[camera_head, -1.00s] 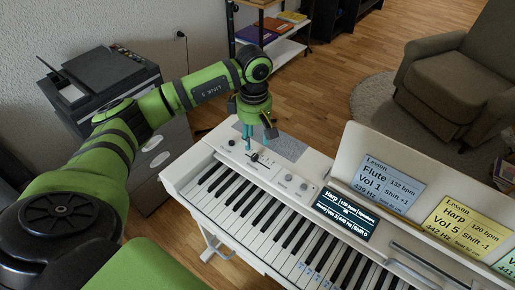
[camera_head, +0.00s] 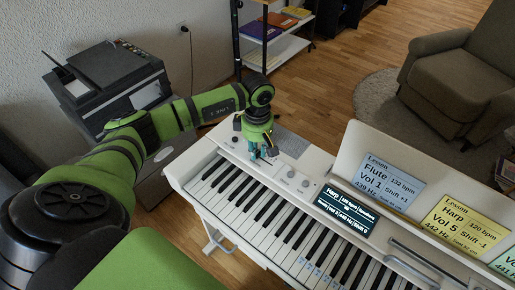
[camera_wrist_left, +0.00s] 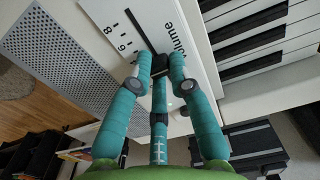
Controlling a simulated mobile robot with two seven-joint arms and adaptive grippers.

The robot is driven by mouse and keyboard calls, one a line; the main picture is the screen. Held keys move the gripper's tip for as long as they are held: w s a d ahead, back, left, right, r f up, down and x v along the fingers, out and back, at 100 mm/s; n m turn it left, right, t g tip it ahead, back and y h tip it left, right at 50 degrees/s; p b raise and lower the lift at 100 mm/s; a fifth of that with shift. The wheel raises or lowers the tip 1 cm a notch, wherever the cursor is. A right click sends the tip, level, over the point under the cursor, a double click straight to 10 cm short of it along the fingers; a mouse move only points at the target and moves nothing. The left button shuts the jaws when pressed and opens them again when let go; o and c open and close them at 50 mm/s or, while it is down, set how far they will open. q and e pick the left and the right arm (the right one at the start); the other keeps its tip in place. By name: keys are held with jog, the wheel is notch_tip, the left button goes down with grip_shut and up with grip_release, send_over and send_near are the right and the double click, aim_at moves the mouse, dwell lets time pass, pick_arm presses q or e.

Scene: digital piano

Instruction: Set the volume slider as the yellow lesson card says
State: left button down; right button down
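The yellow lesson card (camera_head: 463,226) at the right reads Harp, 120 bpm, Vol 5, Shift -1, 442 Hz. The volume slider's black knob (camera_wrist_left: 153,67) shows in the left wrist view, on a white scale panel (camera_wrist_left: 120,14) marked 8 and 6 with the word Volume. The knob lies past the 6; its exact mark is hidden by the fingers. My left gripper (camera_head: 263,152) is down at the slider on the piano's left end. Its teal fingers, also in the left wrist view (camera_wrist_left: 161,62), are closed in around the knob and appear to touch it. My right gripper is out of view.
The piano's small display (camera_head: 345,213) begins with Harp; its smaller text is hard to read. Round knobs (camera_head: 291,172) sit just right of the slider. A blue card (camera_head: 389,187) stands left of the yellow one. The white keys (camera_head: 245,212) run along the front.

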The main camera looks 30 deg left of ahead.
pick_arm(q)
jog(key=shift+d+b, duration=0.4)
jog(key=shift+d, duration=0.7)
jog(key=c, duration=1.1)
grip_release()
jog(key=shift+r, duration=0.1)
notch_tip(320, 180, up, 12)
jog(key=shift+f, duration=0.1)
